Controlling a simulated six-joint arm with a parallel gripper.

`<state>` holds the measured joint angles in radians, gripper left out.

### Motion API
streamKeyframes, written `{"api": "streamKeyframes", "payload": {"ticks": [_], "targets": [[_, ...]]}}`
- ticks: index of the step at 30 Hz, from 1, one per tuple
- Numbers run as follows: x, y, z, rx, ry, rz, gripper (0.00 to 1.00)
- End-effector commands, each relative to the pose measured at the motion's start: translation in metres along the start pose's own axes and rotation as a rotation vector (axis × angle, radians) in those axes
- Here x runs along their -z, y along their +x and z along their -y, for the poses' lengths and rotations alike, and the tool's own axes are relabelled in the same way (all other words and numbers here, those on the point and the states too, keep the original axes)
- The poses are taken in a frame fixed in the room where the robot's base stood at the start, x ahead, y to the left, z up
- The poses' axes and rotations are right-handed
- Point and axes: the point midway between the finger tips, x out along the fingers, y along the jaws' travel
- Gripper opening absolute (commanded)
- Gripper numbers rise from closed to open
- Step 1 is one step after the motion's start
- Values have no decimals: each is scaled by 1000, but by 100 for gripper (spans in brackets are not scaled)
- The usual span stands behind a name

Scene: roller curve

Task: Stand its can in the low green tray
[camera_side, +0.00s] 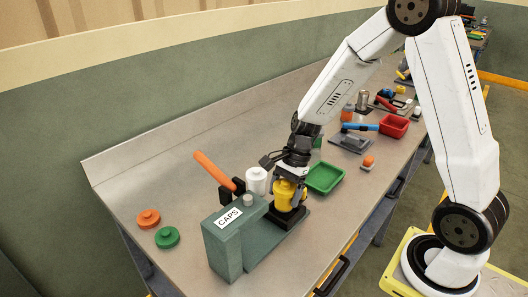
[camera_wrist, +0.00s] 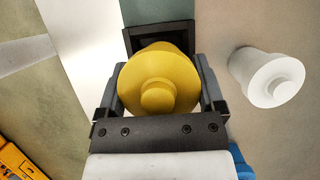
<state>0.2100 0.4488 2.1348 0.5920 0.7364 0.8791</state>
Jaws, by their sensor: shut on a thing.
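A yellow can (camera_side: 285,193) with a knobbed top stands at the black socket (camera_side: 289,219) on the base of the green CAPS fixture (camera_side: 222,245). My gripper (camera_side: 288,180) is shut on the yellow can from above. In the wrist view the yellow can (camera_wrist: 158,82) sits between the two fingers (camera_wrist: 158,95), with the black square socket (camera_wrist: 160,38) behind it. I cannot tell whether the can's bottom touches the socket. The low green tray (camera_side: 325,178) lies just right of my gripper and looks empty.
A white can (camera_side: 257,181) stands left of my gripper, also in the wrist view (camera_wrist: 266,77). An orange lever (camera_side: 214,171) rises beside the fixture. Orange (camera_side: 148,219) and green (camera_side: 167,237) caps lie at left. A red tray (camera_side: 393,125) and tools lie farther back.

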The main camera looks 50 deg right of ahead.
Motion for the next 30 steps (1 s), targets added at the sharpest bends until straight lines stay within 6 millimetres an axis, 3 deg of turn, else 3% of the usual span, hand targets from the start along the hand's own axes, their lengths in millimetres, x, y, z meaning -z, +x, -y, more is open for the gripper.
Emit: {"api": "streamKeyframes", "payload": {"ticks": [17, 30], "targets": [[-25, -58, -45, 5, 0, -1, 8], [-36, -83, -101, 3, 1, -1, 8]]}}
